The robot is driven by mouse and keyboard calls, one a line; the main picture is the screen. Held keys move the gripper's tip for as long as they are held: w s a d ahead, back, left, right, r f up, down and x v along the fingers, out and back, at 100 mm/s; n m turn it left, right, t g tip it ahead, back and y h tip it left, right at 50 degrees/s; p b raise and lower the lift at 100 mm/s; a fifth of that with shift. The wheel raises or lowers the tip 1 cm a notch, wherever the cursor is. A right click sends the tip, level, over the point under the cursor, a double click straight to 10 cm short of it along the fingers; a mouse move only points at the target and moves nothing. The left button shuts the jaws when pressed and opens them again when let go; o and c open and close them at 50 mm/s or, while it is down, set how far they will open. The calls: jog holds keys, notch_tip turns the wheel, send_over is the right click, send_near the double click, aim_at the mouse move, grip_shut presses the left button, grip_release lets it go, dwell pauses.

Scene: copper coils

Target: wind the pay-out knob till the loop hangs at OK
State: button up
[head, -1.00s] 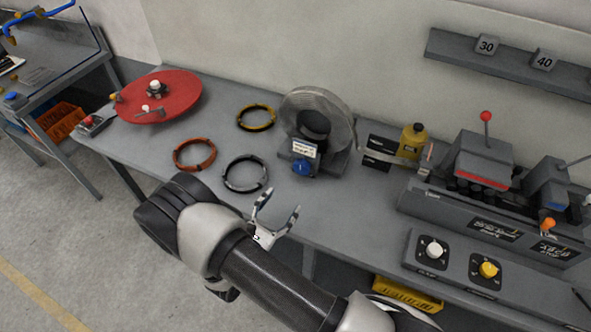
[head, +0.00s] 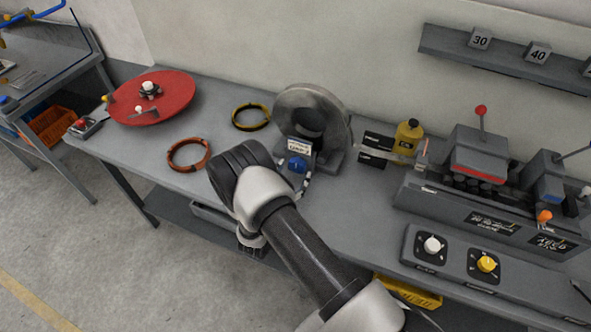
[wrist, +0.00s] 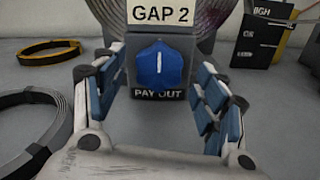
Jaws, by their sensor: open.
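The blue pay-out knob (wrist: 159,68) sits on a grey post between a "GAP 2" label (wrist: 160,13) and a "PAY OUT" label (wrist: 158,94). Its white pointer line stands upright. My gripper (wrist: 158,85) is open, with one finger on each side of the knob and visible gaps to it. In the head view the knob (head: 297,164) shows just beyond my gripper, below the coil stand (head: 284,104). The metal strip runs right from the coil past black plates (head: 373,149).
A yellow-black ring (head: 251,117), an orange ring (head: 188,154) and a red turntable (head: 175,98) lie left on the bench. A grey ring (wrist: 45,125) lies left of my gripper. A yellow bottle (head: 408,136) and a roller machine (head: 478,157) stand right.

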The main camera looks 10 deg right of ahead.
jog(key=shift+x, duration=1.35)
jog(key=shift+c, duration=0.2)
jog(key=c, duration=1)
jog(key=shift+f+m+b, duration=0.1)
jog(key=shift+m+b, duration=0.25)
jog(key=shift+m, duration=0.05)
jog(key=m+b, duration=0.2)
jog(key=m, duration=0.2)
jog(key=shift+f+m+b, duration=0.1)
jog(key=shift+m+b, duration=0.2)
jog(key=shift+b, duration=0.1)
jog(key=m+b, duration=0.3)
jog(key=m, duration=0.2)
jog(key=shift+s+d, duration=0.1)
jog(key=shift+m, duration=0.3)
